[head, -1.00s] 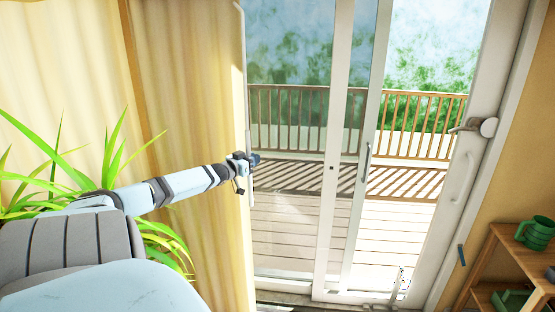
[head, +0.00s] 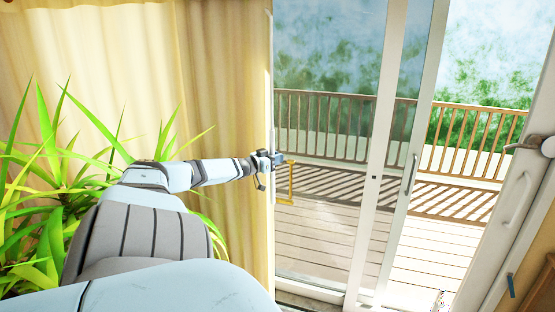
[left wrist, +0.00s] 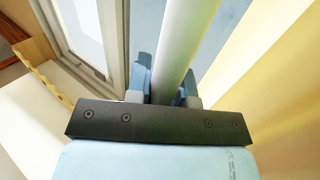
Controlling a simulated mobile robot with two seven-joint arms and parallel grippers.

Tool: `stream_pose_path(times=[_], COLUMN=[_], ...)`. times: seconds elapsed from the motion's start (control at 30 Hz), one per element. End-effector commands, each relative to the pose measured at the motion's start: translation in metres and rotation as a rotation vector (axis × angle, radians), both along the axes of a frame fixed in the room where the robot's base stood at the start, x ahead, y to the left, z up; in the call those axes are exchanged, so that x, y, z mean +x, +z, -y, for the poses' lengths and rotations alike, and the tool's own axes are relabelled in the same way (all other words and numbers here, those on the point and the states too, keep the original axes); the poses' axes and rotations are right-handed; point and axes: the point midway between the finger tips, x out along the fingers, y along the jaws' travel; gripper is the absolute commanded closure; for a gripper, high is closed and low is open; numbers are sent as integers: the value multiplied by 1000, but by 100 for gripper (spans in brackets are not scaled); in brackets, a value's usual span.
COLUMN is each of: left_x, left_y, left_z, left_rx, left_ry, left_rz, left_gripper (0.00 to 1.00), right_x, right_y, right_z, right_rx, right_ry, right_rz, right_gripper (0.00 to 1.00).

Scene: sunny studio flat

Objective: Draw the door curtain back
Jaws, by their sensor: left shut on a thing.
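The pale yellow door curtain (head: 225,75) hangs in folds on the left in the head view. A slim white rod (head: 271,60) runs down its right edge. My left gripper (head: 268,160) is at that edge, about mid-height. In the left wrist view, its blue fingers (left wrist: 163,85) are shut on the pale rod (left wrist: 186,35), one on each side. The yellow curtain (left wrist: 265,75) hangs to the right there. The sliding glass door (head: 400,160) is largely uncovered right of the curtain. My right gripper is not in view.
A leafy green plant (head: 50,160) stands on the left, close beside my left arm. A wooden deck (head: 310,235) with a railing (head: 330,125) lies outside. A small yellow frame (head: 286,182) shows just right of the gripper. A door lever (head: 528,144) is at the right.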

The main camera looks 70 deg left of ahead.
Motion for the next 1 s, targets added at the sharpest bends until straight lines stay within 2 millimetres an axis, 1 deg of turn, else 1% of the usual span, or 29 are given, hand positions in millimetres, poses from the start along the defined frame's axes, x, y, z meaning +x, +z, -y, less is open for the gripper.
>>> stream_pose_path(times=[0.03, 0.07, 0.1, 0.13, 0.4, 0.53, 0.67, 0.87, 1.0], left_x=[-1, -1, -1, -1, 0, -1, 0, -1, -1], left_y=[-1, -1, -1, -1, 0, 10, 30, 74, 109], left_z=[0, 0, 0, 0, 0, 0, 0, 0, 0], left_rx=[-1, -1, -1, -1, 0, 1, 1, 1, 0], left_ry=[1, 1, 1, 1, 0, 0, -2, 0, 0], left_rz=[-1, -1, -1, -1, -1, -1, -2, -3, -2], left_gripper=[72, 65, 56, 54, 54, 54, 54, 54, 54], right_x=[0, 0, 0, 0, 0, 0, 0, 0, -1], right_y=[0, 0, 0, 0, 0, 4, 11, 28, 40], right_z=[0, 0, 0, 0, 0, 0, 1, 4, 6], right_rx=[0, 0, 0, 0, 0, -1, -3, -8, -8], right_ry=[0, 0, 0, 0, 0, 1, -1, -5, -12], right_rz=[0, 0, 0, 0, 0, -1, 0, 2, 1], right_gripper=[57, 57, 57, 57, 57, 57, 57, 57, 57])
